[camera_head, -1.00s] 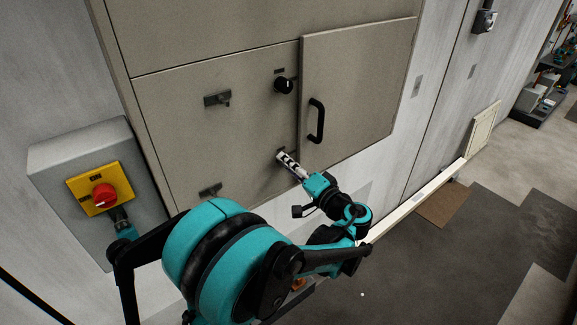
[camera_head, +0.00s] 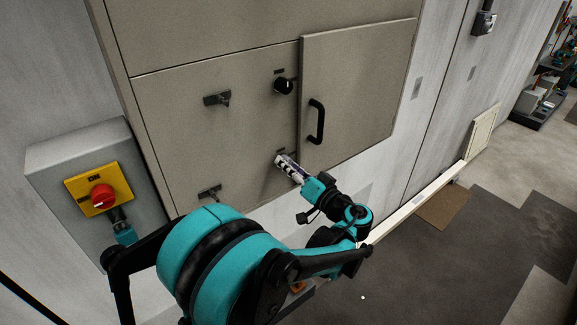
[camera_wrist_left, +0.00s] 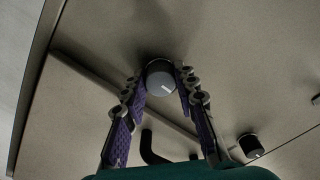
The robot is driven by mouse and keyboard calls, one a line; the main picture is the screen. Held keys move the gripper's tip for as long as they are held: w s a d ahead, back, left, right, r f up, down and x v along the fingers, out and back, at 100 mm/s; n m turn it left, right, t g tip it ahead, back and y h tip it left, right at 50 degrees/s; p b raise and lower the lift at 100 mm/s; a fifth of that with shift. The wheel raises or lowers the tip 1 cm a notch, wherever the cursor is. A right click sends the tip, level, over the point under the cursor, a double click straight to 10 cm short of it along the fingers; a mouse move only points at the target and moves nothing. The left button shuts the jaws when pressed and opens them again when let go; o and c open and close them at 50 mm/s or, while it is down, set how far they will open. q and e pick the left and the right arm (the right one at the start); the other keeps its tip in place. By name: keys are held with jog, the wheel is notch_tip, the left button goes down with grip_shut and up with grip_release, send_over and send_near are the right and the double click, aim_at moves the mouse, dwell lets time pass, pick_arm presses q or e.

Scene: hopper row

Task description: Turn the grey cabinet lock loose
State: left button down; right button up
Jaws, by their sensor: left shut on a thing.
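The grey cabinet lock (camera_wrist_left: 160,80) is a round grey knob with a white mark on its face, set in the beige cabinet front. In the wrist view my left gripper (camera_wrist_left: 161,78) has its two purple-padded fingers on either side of the lock, shut on it. In the head view the left gripper (camera_head: 283,160) reaches the cabinet front below the black knob and left of the door handle; its fingers hide the lock there. My right gripper is not in view.
A black knob (camera_head: 284,86) sits above the gripper, and a black door handle (camera_head: 316,121) is to its right. Two black latches (camera_head: 217,98) (camera_head: 210,193) are on the left. A grey box with a red switch (camera_head: 103,196) stands at far left. Floor is open at right.

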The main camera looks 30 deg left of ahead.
pick_arm(q)
jog(key=c, duration=1.2)
grip_release()
jog(key=v, duration=1.2)
jog(key=shift+a+f, duration=0.1)
